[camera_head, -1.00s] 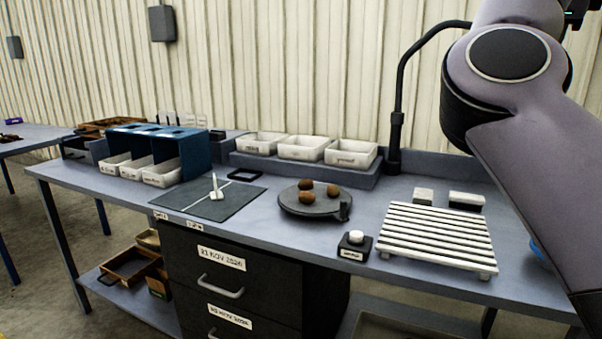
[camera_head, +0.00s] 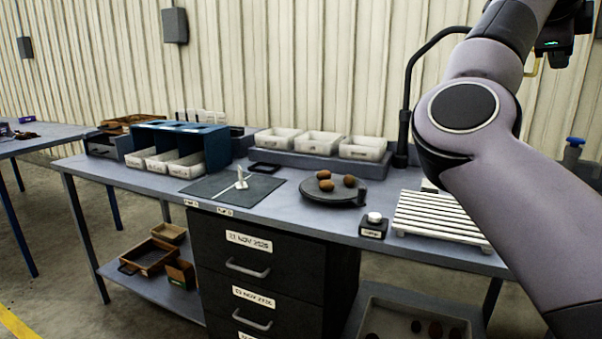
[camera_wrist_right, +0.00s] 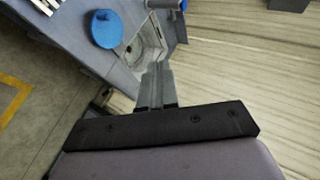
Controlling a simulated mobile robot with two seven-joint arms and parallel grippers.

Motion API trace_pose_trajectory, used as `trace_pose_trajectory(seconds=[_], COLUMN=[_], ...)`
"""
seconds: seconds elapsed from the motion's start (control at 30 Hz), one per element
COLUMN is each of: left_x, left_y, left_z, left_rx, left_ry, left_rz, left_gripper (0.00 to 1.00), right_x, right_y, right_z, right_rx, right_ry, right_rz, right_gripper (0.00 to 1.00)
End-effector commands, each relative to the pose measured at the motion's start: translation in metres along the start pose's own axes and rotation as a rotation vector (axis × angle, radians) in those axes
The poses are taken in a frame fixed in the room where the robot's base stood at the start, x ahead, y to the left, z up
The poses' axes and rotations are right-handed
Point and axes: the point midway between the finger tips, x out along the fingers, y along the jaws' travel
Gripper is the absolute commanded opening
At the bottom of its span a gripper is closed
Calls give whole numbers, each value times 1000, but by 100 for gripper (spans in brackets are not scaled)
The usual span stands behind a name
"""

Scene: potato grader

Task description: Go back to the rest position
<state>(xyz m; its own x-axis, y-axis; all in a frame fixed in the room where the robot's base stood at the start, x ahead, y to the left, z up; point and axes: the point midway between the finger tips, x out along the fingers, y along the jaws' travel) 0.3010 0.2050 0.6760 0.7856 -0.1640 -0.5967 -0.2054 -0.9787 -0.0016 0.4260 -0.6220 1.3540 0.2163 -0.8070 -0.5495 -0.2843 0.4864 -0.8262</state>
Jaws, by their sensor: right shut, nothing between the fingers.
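My right arm rises from the lower right of the head view, bends at the elbow and runs up to the top right corner. Its wrist end is raised above the bench there, largely cut off or hidden by the arm. In the right wrist view, my right gripper (camera_wrist_right: 156,70) has its fingers together with nothing between them. It is apart from the bench in the head view. My left arm and gripper are not in view.
The bench (camera_head: 290,208) carries a blue rack (camera_head: 215,145), white bins (camera_head: 320,143), a round plate (camera_head: 335,196) with potatoes, and a white slatted rack (camera_head: 440,217). A dark curved post (camera_head: 405,115) stands behind. A blue round object (camera_wrist_right: 106,29) shows in the wrist view.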

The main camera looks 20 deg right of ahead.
Motion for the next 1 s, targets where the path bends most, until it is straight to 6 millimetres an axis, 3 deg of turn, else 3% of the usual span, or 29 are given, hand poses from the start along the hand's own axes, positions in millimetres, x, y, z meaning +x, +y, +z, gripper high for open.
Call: trace_pose_trajectory(seconds=[0.2, 0.47, 0.77, 0.87, 1.0], left_x=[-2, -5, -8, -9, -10], left_y=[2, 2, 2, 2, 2], left_z=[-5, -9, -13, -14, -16], left_rx=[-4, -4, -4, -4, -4], left_ry=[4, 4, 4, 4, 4], left_rz=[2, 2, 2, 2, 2], left_gripper=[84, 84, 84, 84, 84], right_x=[28, 29, 9, 3, -2], right_y=[15, 26, 58, 80, 123], right_z=[-11, -1, 63, 95, 141], right_rx=[-26, -145, -412, -526, -701], right_ry=[329, 641, 763, 741, 660], right_rz=[-153, -482, -936, -1085, -1272], right_gripper=[0, 0, 0, 0, 0])
